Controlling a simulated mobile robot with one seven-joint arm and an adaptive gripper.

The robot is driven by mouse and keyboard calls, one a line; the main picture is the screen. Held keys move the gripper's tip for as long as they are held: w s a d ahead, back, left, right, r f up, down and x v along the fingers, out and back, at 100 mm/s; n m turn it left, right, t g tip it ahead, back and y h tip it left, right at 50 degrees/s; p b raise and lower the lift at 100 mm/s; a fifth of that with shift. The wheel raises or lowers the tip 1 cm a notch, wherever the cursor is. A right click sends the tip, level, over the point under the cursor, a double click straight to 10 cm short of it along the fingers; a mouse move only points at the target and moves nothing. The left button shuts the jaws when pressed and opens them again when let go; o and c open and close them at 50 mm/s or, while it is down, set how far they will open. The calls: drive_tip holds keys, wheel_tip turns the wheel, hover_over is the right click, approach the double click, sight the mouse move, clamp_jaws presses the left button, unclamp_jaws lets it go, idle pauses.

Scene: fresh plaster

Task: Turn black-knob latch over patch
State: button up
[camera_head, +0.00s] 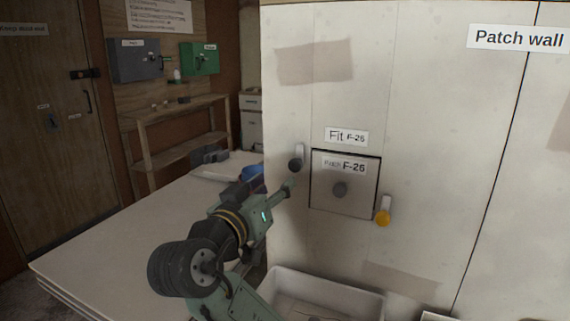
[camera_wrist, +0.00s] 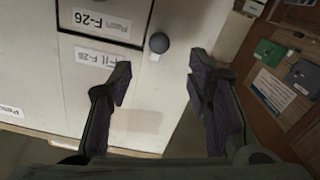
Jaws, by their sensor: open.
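The patch (camera_head: 360,199) is a square panel labelled F-26 with a grey knob in its middle, set in the white wall. The black-knob latch (camera_head: 296,163) is at the patch's upper left, its pale bar upright beside the patch and its dark knob at the lower end. An orange-knob latch (camera_head: 383,216) is at the patch's lower right, also beside it. My gripper (camera_head: 291,186) is just below the black knob. In the wrist view, my gripper (camera_wrist: 158,72) is open and empty, with the black knob (camera_wrist: 158,42) ahead of the gap between the fingers.
A Fit F-26 label (camera_head: 347,137) is above the patch. A white tub (camera_head: 330,287) stands below it. A pale table (camera_head: 110,235) extends left, with a blue item (camera_head: 252,179) near the wall. Green and grey boxes (camera_head: 200,59) hang at the back.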

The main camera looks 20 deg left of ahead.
sight(294, 167)
drive_tip(key=w+p, duration=0.1)
drive_tip(key=w, duration=0.2)
drive_tip(key=w+p, duration=0.1)
drive_tip(key=w, duration=0.6)
drive_tip(key=shift+w+d+p, duration=0.15)
drive_tip(key=shift+d+p, duration=0.1)
drive_tip(key=shift+p, duration=0.15)
clamp_jaws()
